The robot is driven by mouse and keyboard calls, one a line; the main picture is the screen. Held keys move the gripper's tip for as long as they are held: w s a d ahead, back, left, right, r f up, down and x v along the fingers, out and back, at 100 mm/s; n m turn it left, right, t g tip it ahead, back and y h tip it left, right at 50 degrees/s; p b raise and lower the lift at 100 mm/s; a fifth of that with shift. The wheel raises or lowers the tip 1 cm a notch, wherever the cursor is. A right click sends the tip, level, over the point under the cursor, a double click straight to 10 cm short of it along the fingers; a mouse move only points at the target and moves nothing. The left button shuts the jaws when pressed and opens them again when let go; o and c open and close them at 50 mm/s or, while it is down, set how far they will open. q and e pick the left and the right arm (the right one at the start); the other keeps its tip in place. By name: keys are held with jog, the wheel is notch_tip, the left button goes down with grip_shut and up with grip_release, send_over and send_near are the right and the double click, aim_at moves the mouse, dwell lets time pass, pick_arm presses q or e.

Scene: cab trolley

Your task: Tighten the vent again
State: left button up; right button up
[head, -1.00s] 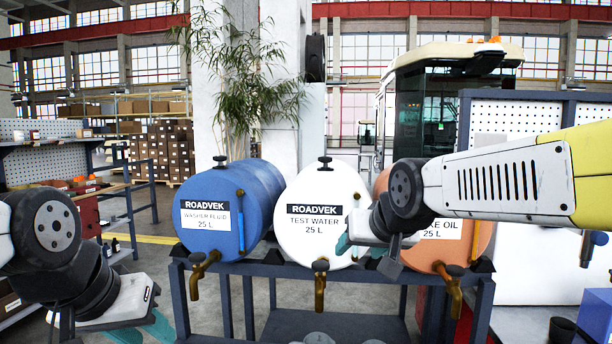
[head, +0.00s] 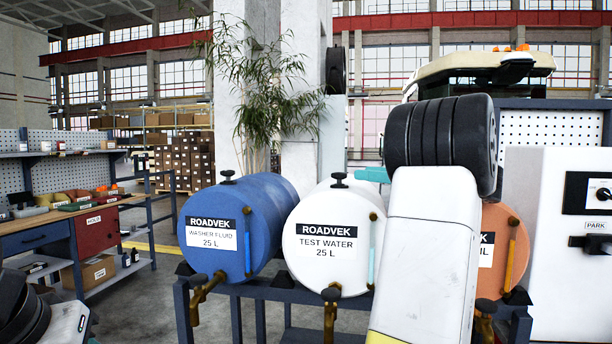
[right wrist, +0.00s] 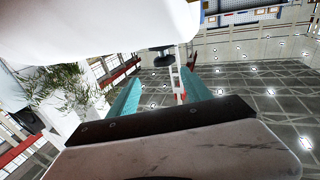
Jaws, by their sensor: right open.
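Three drums lie in a row: a blue washer fluid drum (head: 270,195), a white test water drum (head: 318,268) and an orange oil drum (head: 520,245). A black vent knob (head: 339,181) stands on top of the white drum, and another vent knob (head: 228,176) on the blue one. The orange drum's top is hidden by my right arm. My right gripper (head: 372,174) shows a teal fingertip just right of the white drum's vent, apart from it. In the right wrist view, my open gripper (right wrist: 160,92) faces a dark knob-like shape (right wrist: 163,55) beside a large white surface.
A plant (head: 270,100) and pillar stand behind. A white panel with switches (head: 575,235) is at the right. A workbench (head: 40,225) is at the left.

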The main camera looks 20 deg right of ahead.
aim_at(341, 173)
jog(key=shift+s+a+f+g, duration=0.15)
jog(key=shift+a+f+g, duration=0.05)
jog(key=shift+f+g, duration=0.1)
jog(key=shift+a+f, duration=0.1)
jog(key=shift+a, duration=0.1)
jog(key=x, duration=0.7)
jog(key=shift+w+a, duration=0.15)
jog(key=shift+w, duration=0.05)
grip_shut()
